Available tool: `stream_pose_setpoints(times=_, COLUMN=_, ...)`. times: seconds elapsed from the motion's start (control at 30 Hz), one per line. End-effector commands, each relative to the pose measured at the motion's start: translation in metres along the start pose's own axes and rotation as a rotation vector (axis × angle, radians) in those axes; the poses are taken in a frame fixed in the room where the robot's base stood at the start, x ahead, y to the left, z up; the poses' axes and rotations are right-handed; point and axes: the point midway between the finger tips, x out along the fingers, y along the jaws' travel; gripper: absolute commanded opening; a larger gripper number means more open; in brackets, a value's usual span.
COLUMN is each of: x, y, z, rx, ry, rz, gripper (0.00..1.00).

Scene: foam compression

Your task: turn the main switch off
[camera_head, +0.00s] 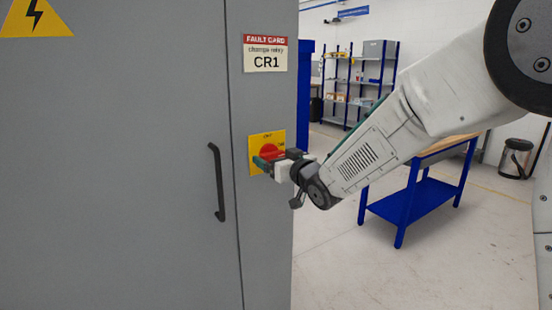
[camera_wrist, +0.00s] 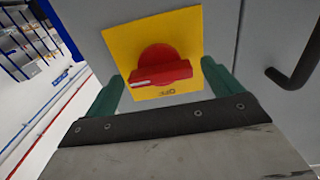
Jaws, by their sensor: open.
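The main switch is a red rotary knob (camera_wrist: 162,66) on a yellow plate (camera_wrist: 122,42) on the cabinet front. In the wrist view its grip bar lies nearly level, with a white mark at its left end. The OFF lettering shows upside down below it. In the head view the red knob (camera_head: 269,151) is partly hidden behind my gripper (camera_head: 263,162), and OFF is at the plate's top. My gripper is open in front of the plate. In the wrist view its green fingers (camera_wrist: 162,75) stand left and right of the knob, with visible gaps. I cannot tell their exact depth.
The grey cabinet (camera_head: 120,180) has a black door handle (camera_head: 217,182) left of the switch. A fault card label (camera_head: 265,53) reading CR1 is above it. A blue workbench (camera_head: 415,200), shelves (camera_head: 358,85) and a bin (camera_head: 515,158) stand behind on open floor.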

Motion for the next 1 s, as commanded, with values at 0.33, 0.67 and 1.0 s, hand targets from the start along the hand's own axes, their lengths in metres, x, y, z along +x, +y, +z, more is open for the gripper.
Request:
stream_pose_setpoints(times=0.33, x=0.0044, y=-0.0001, z=-0.0001, rx=0.0, ry=0.0, rz=0.0, gripper=0.85)
stream_pose_setpoints(times=0.67, x=0.0042, y=-0.0001, z=-0.0001, rx=-0.003, ry=0.0, rz=0.0, gripper=0.46)
stream_pose_setpoints(times=1.0, x=0.0041, y=-0.0001, z=0.0, rx=-0.118, ry=0.0, rz=0.0, gripper=0.46)
